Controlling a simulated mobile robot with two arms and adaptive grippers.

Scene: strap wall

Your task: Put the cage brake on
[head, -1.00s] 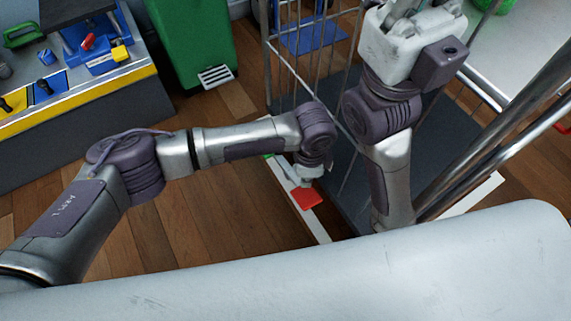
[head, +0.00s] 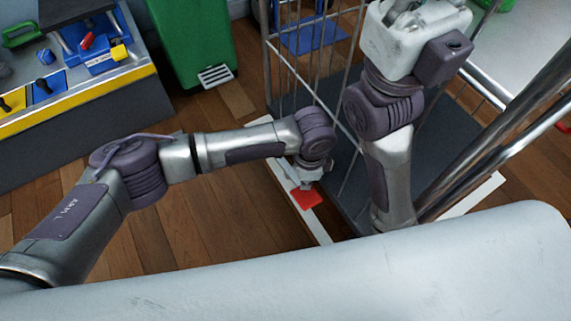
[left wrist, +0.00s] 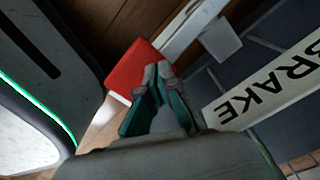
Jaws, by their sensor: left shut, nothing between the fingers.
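The cage (head: 349,157) is a wire roll cage with a dark base, at the centre right in the head view. A flat red brake pedal (head: 307,197) shows low at its near left edge; it is also in the left wrist view (left wrist: 137,68). A pale label reading BRAKE (left wrist: 265,95) lies right of it there. My left gripper (left wrist: 160,76) is shut and empty, its fingertips at the pedal's edge; whether they touch cannot be told. In the head view it (head: 306,184) is just above the pedal. My right gripper (head: 405,8) is partly cut off at the top; its fingers cannot be made out.
A workbench with a yellow edge (head: 80,98) stands at the left, with tools on it. Metal rails (head: 500,125) cross at the right. Wooden floor (head: 215,225) is clear left of the cage.

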